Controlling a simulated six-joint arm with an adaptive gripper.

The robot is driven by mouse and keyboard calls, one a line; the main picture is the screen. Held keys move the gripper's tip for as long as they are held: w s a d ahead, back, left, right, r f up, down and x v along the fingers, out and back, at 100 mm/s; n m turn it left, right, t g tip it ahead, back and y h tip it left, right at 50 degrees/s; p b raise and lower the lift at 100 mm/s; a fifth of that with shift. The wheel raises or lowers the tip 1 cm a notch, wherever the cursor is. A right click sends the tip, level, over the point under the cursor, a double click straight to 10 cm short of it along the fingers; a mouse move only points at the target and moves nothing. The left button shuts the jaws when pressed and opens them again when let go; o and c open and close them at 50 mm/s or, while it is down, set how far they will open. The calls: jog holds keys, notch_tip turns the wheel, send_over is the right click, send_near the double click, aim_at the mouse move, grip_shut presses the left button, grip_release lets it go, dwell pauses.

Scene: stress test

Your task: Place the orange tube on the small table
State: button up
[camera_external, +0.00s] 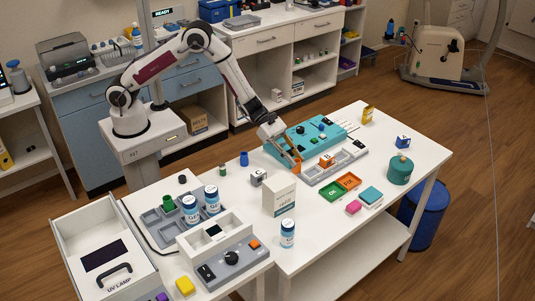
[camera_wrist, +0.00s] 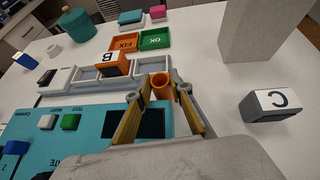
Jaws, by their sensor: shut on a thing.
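My gripper (camera_external: 287,150) reaches down over the white table beside a teal device. In the wrist view my gripper (camera_wrist: 159,90) is shut on the orange tube (camera_wrist: 159,82), which is upright with its open end showing between the fingertips. The tube's lower part is hidden in the wrist view, and I cannot tell whether it touches the surface below. A smaller white table (camera_external: 178,272) adjoins the main table at the front left, and another white stand (camera_external: 30,131) is at the far left; I cannot tell which is the small table.
The teal device (camera_external: 300,133) and a compartment tray (camera_external: 322,176) with an orange B cube (camera_external: 327,160) are close by. A C cube (camera_external: 259,177), white box (camera_external: 279,197), blue cup (camera_external: 244,158) and green bin (camera_external: 334,190) stand around.

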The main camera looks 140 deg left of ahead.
jog(key=shift+f, duration=0.15)
jog(key=o, duration=0.9)
jog(key=shift+v, duration=6.1)
jog(key=shift+w+d, duration=0.1)
